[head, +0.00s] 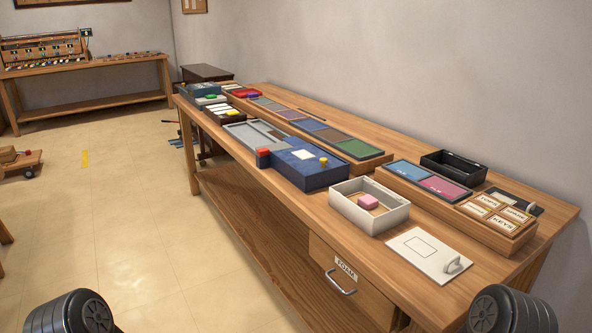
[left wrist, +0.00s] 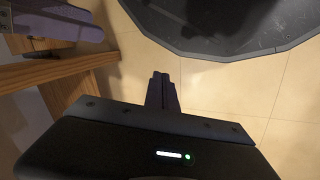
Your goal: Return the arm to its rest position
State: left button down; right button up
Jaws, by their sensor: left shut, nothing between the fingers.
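My left gripper (left wrist: 161,92) shows in the left wrist view with its two fingers together and nothing between them. It points down over bare floor, beside the dark rounded edge of my own base. In the head view only dark round parts of my arms show at the bottom left and bottom right corners. Neither gripper shows in the head view.
A long wooden workbench (head: 420,285) runs along the wall with several boxes, trays and panels on it. A drawer (head: 345,280) marked FOAM is shut. The tiled floor (head: 130,220) on the left is mostly clear.

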pick_arm(q)
notch_tip(320, 180, up, 15)
jog(key=s+p, duration=0.1)
jog(key=p, duration=1.3)
jog(key=shift+s+d+m+p, duration=0.3)
jog(key=shift+s+d+m, duration=0.05)
jog(key=shift+m, duration=0.05)
